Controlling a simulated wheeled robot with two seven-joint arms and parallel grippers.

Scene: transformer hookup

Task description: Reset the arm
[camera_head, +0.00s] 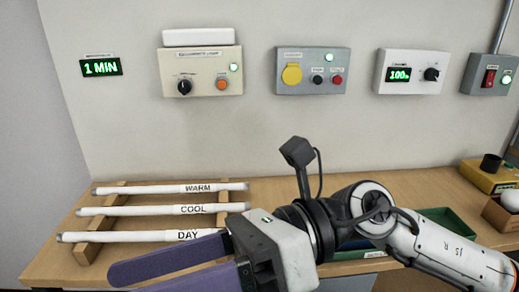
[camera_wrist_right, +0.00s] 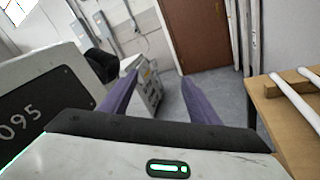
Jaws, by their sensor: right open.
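My right arm (camera_head: 378,213) reaches in from the right, in front of the workbench. Its right gripper (camera_head: 127,280) has purple fingers that point left, near the bench's front edge and below the tubes. In the right wrist view the fingers of this gripper (camera_wrist_right: 160,77) stand apart with nothing between them, so it is open and empty. Only floor and background show past them. My left gripper is not in view.
White tubes marked WARM (camera_head: 150,189), COOL (camera_head: 145,210) and DAY (camera_head: 120,236) lie on a wooden rack (camera_head: 93,251) on the bench (camera_head: 420,187). Control boxes (camera_head: 312,70) hang on the wall. A green tray (camera_head: 450,222) is partly behind my arm.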

